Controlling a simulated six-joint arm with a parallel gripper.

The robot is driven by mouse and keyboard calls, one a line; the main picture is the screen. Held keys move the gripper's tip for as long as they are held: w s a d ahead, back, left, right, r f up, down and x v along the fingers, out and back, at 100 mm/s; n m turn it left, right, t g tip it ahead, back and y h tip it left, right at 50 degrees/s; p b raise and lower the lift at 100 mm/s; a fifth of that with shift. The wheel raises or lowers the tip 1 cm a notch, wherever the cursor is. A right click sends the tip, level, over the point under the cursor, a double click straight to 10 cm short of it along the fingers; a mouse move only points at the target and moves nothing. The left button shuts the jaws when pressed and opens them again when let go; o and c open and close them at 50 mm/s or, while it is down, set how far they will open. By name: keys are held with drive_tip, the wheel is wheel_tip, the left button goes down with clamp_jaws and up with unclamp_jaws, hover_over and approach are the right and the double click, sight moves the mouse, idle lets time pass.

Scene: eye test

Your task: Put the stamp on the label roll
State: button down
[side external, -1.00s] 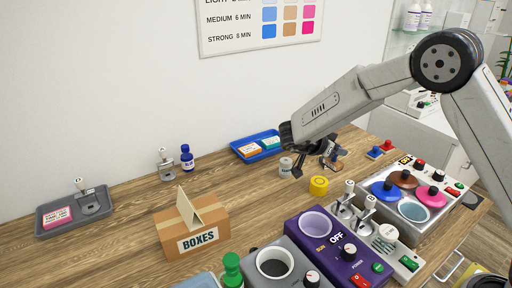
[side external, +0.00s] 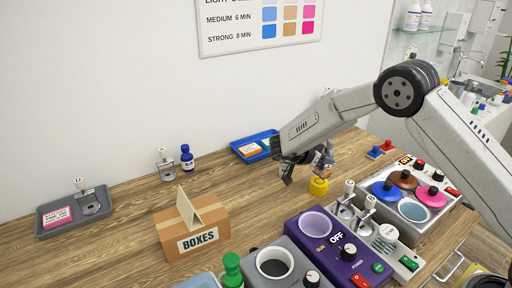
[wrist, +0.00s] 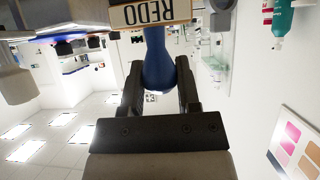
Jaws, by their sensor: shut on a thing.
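My gripper (side external: 306,169) is shut on the blue handle of a stamp (side external: 323,172). The stamp's pale block, lettered REDO, shows upside down in the wrist view (wrist: 150,13), with my gripper's fingers (wrist: 158,85) on both sides of the blue handle. In the side view a yellow roll (side external: 318,188), which seems to be the label roll, stands on the table. The stamp's base appears right over this roll and overlaps its top edge; I cannot tell whether they touch.
The purple device (side external: 327,243) and a dye station (side external: 445,205) with coloured lids stand close in front and right. A blue tray (side external: 240,150) is behind, and a BOXES carton (side external: 170,238) is left.

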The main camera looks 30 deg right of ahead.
drive_tip(key=shift+f, duration=1.2)
drive_tip(key=shift+f, duration=0.15)
drive_tip(key=shift+c, duration=1.6)
unclamp_jaws()
drive_tip(key=shift+a+r, duration=0.15)
drive_tip(key=shift+r, duration=0.1)
drive_tip(key=v, duration=1.1)
drive_tip(key=shift+a, duration=0.3)
drive_tip(key=shift+r, duration=0.15)
